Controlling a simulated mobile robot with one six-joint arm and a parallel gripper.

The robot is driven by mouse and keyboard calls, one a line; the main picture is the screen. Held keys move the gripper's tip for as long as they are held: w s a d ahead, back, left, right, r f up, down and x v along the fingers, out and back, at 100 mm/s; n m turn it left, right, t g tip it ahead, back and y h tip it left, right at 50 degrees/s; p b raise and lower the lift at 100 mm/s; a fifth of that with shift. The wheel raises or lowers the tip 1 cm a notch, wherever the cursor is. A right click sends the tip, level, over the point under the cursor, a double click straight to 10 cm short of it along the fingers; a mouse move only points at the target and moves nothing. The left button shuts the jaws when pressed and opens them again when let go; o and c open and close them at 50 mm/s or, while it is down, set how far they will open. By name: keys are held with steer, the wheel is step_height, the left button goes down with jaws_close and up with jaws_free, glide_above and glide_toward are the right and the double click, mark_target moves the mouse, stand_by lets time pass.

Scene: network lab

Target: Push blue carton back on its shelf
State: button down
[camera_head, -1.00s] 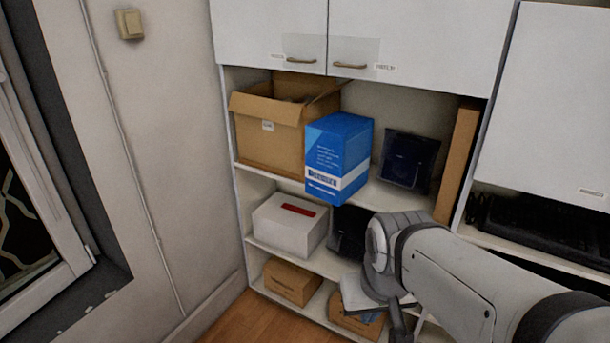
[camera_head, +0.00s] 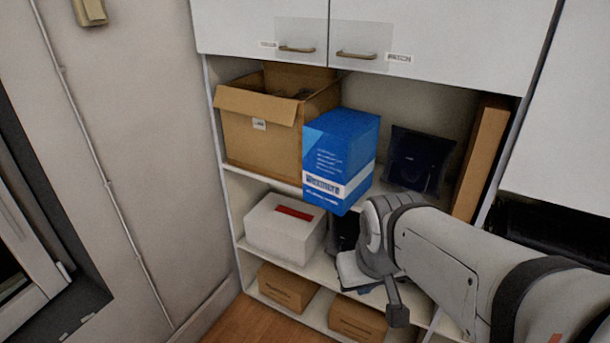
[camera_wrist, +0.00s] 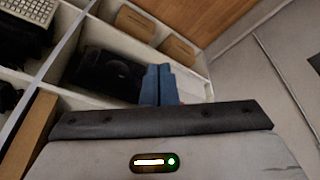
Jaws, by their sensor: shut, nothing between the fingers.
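The blue carton (camera_head: 340,160) stands upright on the upper open shelf (camera_head: 262,182), in the middle of the head view. Its lower front corner juts out past the shelf's front edge. My gripper (camera_wrist: 159,69) shows in the wrist view as two blue fingers, shut together and empty, pointing toward the lower part of the shelving. In the head view my arm covers most of it, low and to the right of the carton. The gripper is apart from the carton, which I cannot make out in the wrist view.
An open cardboard box (camera_head: 262,135) stands left of the carton. Below are a white box (camera_head: 285,228) with a red label and brown boxes (camera_head: 286,288). Cabinet doors (camera_head: 430,35) hang above.

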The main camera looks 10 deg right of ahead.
steer(key=w+d+f+n+t+h+b, duration=0.1)
steer(key=w+d+f+n+t+b, duration=0.2)
steer(key=w, duration=0.4)
steer(key=w+f+n+t+b, duration=0.3)
steer(key=w+f+n+b, duration=0.1)
steer(key=w+b, duration=0.15)
steer(key=n+t+y+b, duration=0.5)
steer(key=n+t+b, duration=0.3)
steer(key=n, duration=0.5)
glide_toward(321, 193)
steer(key=a, duration=0.3)
steer(key=w, duration=0.2)
steer(key=w+d, duration=0.1)
steer(key=w, duration=0.1)
steer(key=shift+w+d+f+p, duration=0.1)
steer(key=shift+d+f+p, duration=0.15)
steer(key=shift+p, duration=0.1)
steer(key=shift+w+d, duration=0.25)
steer(key=shift+w, duration=0.15)
